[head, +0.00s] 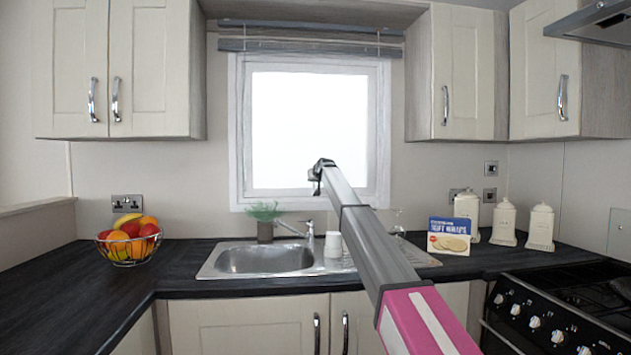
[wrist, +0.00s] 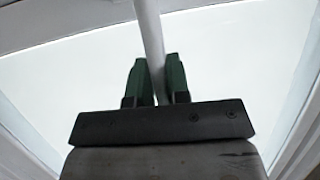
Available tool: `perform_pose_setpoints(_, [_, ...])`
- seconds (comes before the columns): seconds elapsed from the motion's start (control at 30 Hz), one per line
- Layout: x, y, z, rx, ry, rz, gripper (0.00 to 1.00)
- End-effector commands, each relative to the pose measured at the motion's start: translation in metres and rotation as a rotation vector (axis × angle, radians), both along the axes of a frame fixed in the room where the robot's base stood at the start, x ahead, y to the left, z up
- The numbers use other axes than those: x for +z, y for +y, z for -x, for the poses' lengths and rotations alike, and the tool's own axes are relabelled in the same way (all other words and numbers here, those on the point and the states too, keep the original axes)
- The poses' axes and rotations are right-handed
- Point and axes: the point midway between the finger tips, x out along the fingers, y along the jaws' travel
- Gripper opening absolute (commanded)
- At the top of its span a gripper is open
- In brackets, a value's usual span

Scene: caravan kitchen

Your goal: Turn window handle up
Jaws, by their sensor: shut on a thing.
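The white-framed window (head: 236,130) is on the back wall above the sink, its pane bright white. My arm reaches forward across the counter, and my gripper (head: 318,172) is at the lower middle of the window. In the wrist view my gripper (wrist: 156,82) has its two green fingers close on either side of a pale bar, the window handle (wrist: 149,30). The handle runs up from between the fingers toward the white frame at the top. In the head view the handle is hidden behind my gripper and arm.
Below the window are the sink (head: 262,259), a tap (head: 309,236), a small plant (head: 265,222) and a white cup (head: 333,244). A blue box (head: 449,236) and white canisters (head: 503,222) stand right; a fruit bowl (head: 130,246) stands left. Cupboards (head: 120,68) flank the window.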

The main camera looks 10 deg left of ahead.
Motion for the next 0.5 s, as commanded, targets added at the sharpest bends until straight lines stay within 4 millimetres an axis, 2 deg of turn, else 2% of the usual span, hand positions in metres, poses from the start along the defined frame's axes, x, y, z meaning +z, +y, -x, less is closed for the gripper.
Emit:
perform_pose_setpoints(0.4, [-0.0015, 0.0008, 0.0010, 0.002, -0.001, 0.014, 0.00])
perform_pose_setpoints(0.43, [-0.0015, 0.0008, 0.0010, 0.003, -0.002, 0.015, 0.23])
perform_pose_setpoints(0.5, [-0.0015, 0.0008, 0.0008, 0.002, -0.001, 0.014, 0.41])
